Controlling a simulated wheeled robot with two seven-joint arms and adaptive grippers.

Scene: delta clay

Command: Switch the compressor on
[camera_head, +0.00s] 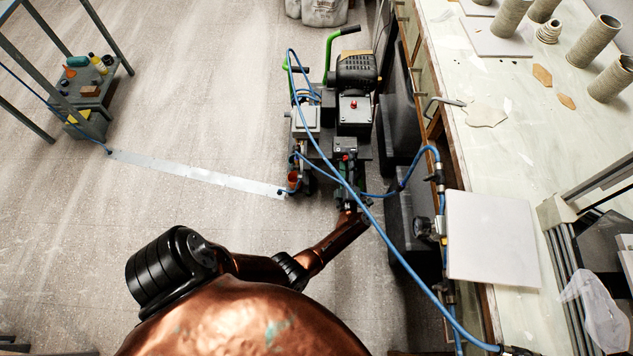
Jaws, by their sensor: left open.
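The compressor (355,70) stands on the floor in the upper middle of the view, with green handles, a dark motor and grey boxes. A small red button (353,104) shows on a dark box on its top. A small control with red and green on it (346,156) sits at its near end. My copper left arm reaches up from below, and my left gripper (347,172) is open at this near end, close to that control. Whether it touches the control I cannot tell. The dark fingers blend with the dark housing. My right gripper is not in view.
A blue hose (400,258) loops over the compressor and past my left arm. A long workbench (480,160) with clay cylinders stands to the right. A small grey cart (95,90) with bottles is at upper left. Open floor (190,110) lies left of the compressor.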

